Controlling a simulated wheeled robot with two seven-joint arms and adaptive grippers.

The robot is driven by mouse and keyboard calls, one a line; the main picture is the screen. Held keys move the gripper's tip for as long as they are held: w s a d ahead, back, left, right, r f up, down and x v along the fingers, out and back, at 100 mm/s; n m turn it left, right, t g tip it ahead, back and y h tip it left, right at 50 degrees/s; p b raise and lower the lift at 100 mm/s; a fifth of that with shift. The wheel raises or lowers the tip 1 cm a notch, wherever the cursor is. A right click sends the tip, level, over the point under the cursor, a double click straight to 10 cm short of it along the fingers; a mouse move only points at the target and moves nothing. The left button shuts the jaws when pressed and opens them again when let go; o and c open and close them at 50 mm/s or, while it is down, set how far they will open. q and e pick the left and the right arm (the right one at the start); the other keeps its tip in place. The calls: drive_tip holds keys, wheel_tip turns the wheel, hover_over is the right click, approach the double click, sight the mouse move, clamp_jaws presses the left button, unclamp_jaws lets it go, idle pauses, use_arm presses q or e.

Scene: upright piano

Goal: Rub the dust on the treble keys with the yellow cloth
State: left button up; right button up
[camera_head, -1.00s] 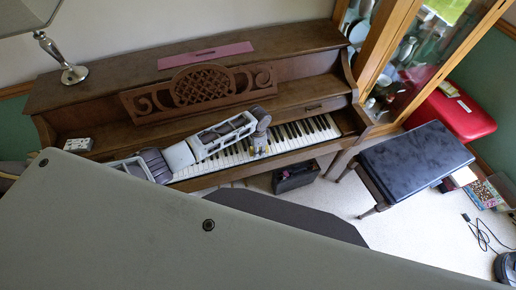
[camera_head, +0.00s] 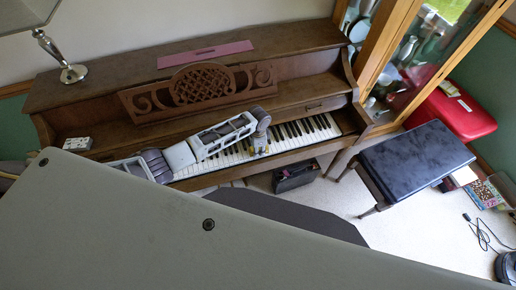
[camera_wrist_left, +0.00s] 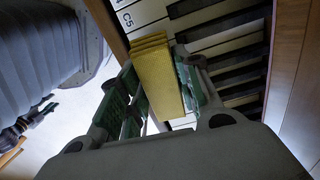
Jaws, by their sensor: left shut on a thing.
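The piano's keyboard (camera_head: 230,155) runs along the front of the upright piano, with its treble end (camera_head: 318,124) at the right. My left gripper (camera_head: 259,149) is low over the keys, left of that end. In the left wrist view, the left gripper (camera_wrist_left: 160,90) is shut on the yellow cloth (camera_wrist_left: 158,72), a folded, ribbed block between its green-padded fingers. The cloth's far end is at the white keys (camera_wrist_left: 205,22), near a "C5" label; I cannot tell if it touches them. No dust can be made out. My right gripper is not in view.
A carved music stand (camera_head: 198,88) rises behind the keys. A lamp (camera_head: 70,72) and a pink strip (camera_head: 205,54) are on the piano top. A dark bench (camera_head: 415,165) stands at the right by a glass cabinet (camera_head: 405,50). A dark box (camera_head: 296,176) lies below the keyboard.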

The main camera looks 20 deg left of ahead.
use_arm(q)
drive_tip(key=shift+f, duration=0.35)
drive_tip(key=shift+w+d, duration=0.1)
drive_tip(key=shift+d, duration=0.05)
drive_tip(key=shift+w+d+r+b, duration=0.1)
drive_tip(key=shift+w+d+b, duration=0.3)
drive_tip(key=shift+w+d, duration=0.25)
drive_tip(key=shift+w+d+b, duration=0.35)
drive_tip(key=shift+w+d, duration=0.05)
drive_tip(key=shift+d, duration=0.45)
idle(0.3)
drive_tip(key=shift+s+a+p, duration=0.45)
drive_tip(key=shift+a+p, duration=0.2)
drive_tip(key=shift+p, duration=0.15)
drive_tip(key=shift+s+a+p, duration=0.4)
drive_tip(key=shift+a+p, duration=0.2)
drive_tip(key=shift+p, duration=0.15)
drive_tip(key=shift+s+a+f+p, duration=0.3)
drive_tip(key=shift+a, duration=0.1)
drive_tip(key=shift+r, duration=0.15)
